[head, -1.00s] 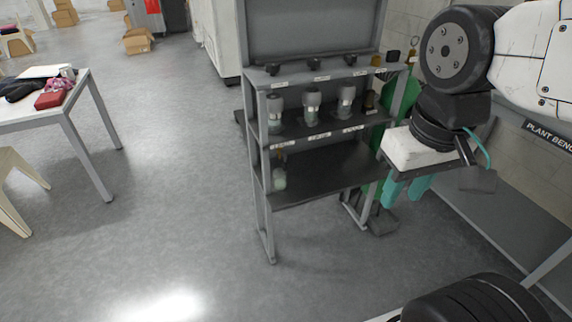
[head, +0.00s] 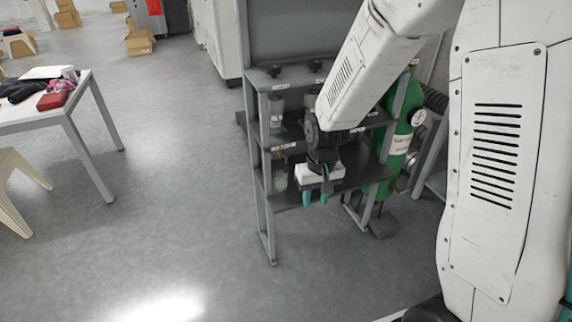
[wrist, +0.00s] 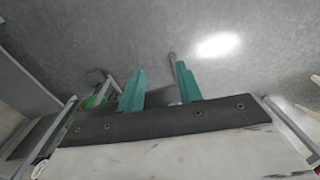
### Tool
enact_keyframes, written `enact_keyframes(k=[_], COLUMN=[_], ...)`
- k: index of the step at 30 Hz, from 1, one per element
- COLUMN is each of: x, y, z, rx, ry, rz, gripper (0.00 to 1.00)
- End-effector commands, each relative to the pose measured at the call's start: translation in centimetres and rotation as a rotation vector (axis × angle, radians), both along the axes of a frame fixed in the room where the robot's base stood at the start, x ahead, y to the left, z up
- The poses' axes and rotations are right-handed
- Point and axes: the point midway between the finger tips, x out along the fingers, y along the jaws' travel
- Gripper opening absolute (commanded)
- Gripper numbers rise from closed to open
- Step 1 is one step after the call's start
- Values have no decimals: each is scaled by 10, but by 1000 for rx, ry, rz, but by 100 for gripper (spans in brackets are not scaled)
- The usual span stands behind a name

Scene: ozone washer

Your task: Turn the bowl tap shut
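The grey rack (head: 262,215) stands in the middle of the head view. Black knobs (head: 274,71) sit along its top ledge, above small labels too small to read. I cannot tell which one is the bowl tap, and my arm hides the right part of the row. A glass vessel (head: 276,112) hangs under the ledge at the left, and another pale vessel (head: 280,179) is on the lower level. My gripper (head: 317,197) is in front of the rack, near the lower shelf, fingers pointing down. Its teal fingers are apart and empty in the wrist view (wrist: 160,85).
A green gas cylinder (head: 397,140) with a gauge stands right of the rack. A white table (head: 40,115) with cloths and a red item is at the left. Grey floor (head: 180,220) between table and rack is clear.

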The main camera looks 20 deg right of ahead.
Motion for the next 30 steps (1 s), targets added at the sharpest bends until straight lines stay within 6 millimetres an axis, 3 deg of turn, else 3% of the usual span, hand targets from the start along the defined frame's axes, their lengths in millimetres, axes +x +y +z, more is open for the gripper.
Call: enact_keyframes(k=[1,12,18,20,23,27,30], x=[15,126,177,191,215,244,249], y=[3,11,8,5,1,-3,-4], z=[-25,-181,-242,-247,-235,-182,-157], rx=[0,-14,-41,-52,-68,-85,-92], ry=[-23,-412,-751,-874,-1089,-1371,-1491], rz=[-4,-48,-75,-83,-95,-112,-116], gripper=[35,35,35,35,35,35,35])
